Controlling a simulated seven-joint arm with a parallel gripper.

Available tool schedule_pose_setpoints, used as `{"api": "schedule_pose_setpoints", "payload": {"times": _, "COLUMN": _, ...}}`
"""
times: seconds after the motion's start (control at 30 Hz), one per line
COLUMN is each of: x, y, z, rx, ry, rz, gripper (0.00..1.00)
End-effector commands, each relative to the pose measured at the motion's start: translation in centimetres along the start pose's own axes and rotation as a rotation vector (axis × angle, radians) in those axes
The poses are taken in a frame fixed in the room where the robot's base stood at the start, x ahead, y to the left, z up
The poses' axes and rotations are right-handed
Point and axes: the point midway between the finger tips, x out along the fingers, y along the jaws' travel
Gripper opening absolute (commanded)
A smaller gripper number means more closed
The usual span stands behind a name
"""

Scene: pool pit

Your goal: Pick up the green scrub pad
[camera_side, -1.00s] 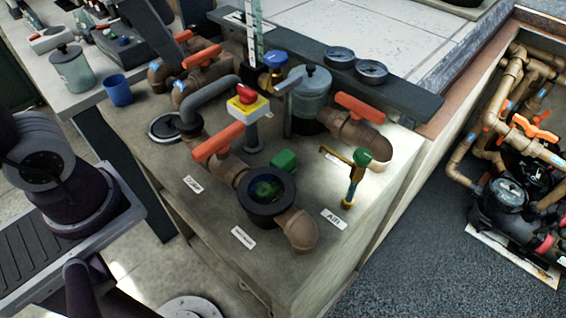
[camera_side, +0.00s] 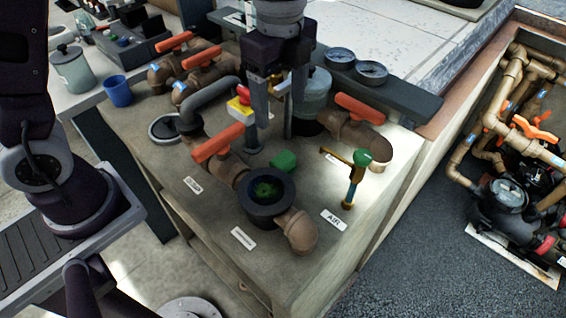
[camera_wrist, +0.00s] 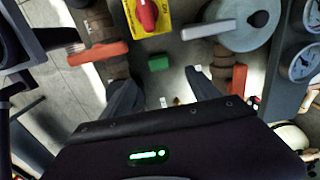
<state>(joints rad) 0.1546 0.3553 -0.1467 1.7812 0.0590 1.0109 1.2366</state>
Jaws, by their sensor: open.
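The green scrub pad (camera_side: 284,160) is a small green block lying on the bench top, just behind the dark round strainer pot with a green inside. In the wrist view the green pad (camera_wrist: 158,62) shows ahead of the fingers, a little above the gap between them. My gripper (camera_side: 279,112) hangs above and behind the pad in the side view, fingers pointing down. The fingers (camera_wrist: 163,90) are apart with nothing between them.
A yellow box with a red knob (camera_side: 238,104) stands left of the gripper. A grey canister (camera_side: 316,92) is behind.

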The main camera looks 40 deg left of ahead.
Motion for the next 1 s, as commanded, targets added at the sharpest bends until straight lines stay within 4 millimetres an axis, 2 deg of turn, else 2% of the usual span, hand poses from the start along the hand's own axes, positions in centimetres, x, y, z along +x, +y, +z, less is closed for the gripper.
{"api": "schedule_pose_setpoints", "payload": {"times": 0.03, "x": 2.0, "y": 0.2, "z": 0.0, "rx": 0.001, "ry": -0.003, "rz": 0.01, "gripper": 0.71}}
{"api": "schedule_pose_setpoints", "payload": {"times": 0.1, "x": 4.6, "y": 0.2, "z": 0.1, "rx": 0.0, "ry": -0.003, "rz": 0.009, "gripper": 0.71}}
{"api": "schedule_pose_setpoints", "payload": {"times": 0.2, "x": 7.2, "y": 0.1, "z": 0.1, "rx": -0.001, "ry": -0.002, "rz": 0.006, "gripper": 0.71}}
{"api": "schedule_pose_setpoints", "payload": {"times": 0.37, "x": 9.4, "y": 0.1, "z": 0.0, "rx": -0.001, "ry": -0.002, "rz": 0.001, "gripper": 0.71}}
{"api": "schedule_pose_setpoints", "payload": {"times": 0.6, "x": 13.6, "y": 0.5, "z": -0.6, "rx": -0.002, "ry": -0.002, "rz": 0.003, "gripper": 0.71}}
{"api": "schedule_pose_setpoints", "payload": {"times": 0.7, "x": 14.6, "y": 0.5, "z": -0.5, "rx": -0.002, "ry": -0.001, "rz": 0.0, "gripper": 0.71}}
{"api": "schedule_pose_setpoints", "payload": {"times": 0.9, "x": 14.6, "y": 0.4, "z": -0.6, "rx": -0.002, "ry": -0.001, "rz": -0.002, "gripper": 0.71}}
{"api": "schedule_pose_setpoints", "payload": {"times": 1.0, "x": 14.6, "y": 0.4, "z": -0.5, "rx": -0.002, "ry": -0.001, "rz": -0.002, "gripper": 0.53}}
